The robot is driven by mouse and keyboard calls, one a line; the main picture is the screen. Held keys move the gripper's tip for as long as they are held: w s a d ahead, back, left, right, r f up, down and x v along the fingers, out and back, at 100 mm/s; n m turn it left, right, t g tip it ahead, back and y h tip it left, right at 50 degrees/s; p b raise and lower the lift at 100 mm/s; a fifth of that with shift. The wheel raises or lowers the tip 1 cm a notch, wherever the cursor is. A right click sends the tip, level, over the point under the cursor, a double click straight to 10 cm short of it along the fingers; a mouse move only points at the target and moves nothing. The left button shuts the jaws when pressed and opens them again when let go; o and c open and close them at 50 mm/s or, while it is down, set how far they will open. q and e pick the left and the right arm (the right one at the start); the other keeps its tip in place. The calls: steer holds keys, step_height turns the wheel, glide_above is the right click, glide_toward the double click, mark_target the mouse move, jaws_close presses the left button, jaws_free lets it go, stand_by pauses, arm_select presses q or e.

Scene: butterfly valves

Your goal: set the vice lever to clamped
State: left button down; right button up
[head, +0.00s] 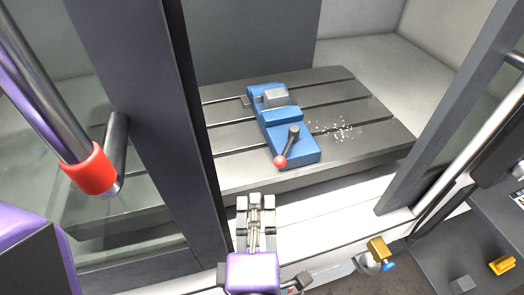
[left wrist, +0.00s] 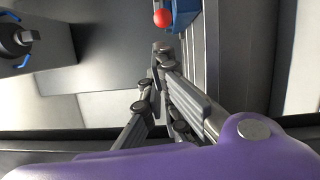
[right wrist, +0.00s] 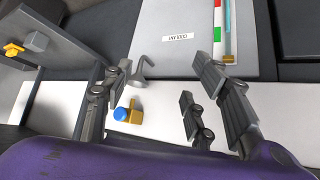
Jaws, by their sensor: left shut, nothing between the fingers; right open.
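A blue vice (head: 280,122) sits on the slotted grey table. Its short dark lever ends in a red ball knob (head: 280,161) at the vice's near left side, pointing toward me. The vice jaws hold a grey metal block (head: 275,97). My left gripper (head: 256,199) is shut and empty, at the near edge of the machine opening, short of the red knob. In the left wrist view the red knob (left wrist: 162,18) lies beyond the left gripper's fingertips (left wrist: 165,52), apart from them. My right gripper (right wrist: 168,80) is open and empty in the right wrist view.
Metal chips (head: 341,128) lie on the slotted table (head: 366,149) right of the vice. A dark door frame with a red-collared handle (head: 88,170) stands at left. A brass-and-blue valve (head: 379,250) and a yellow piece (head: 501,265) are at lower right.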

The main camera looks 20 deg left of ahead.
arm_select(q)
steer(key=shift+d+f+n+g, duration=0.1)
steer(key=shift+f+n+g, duration=0.15)
steer(key=shift+n+g, duration=0.45)
arm_select(e)
steer(key=shift+s+d+f, duration=0.2)
steer(key=shift+s+d, duration=0.15)
steer(key=shift+s, duration=0.35)
arm_select(q)
steer(key=x, duration=1)
steer(key=shift+r, duration=0.1)
arm_select(e)
steer(key=shift+w, duration=0.35)
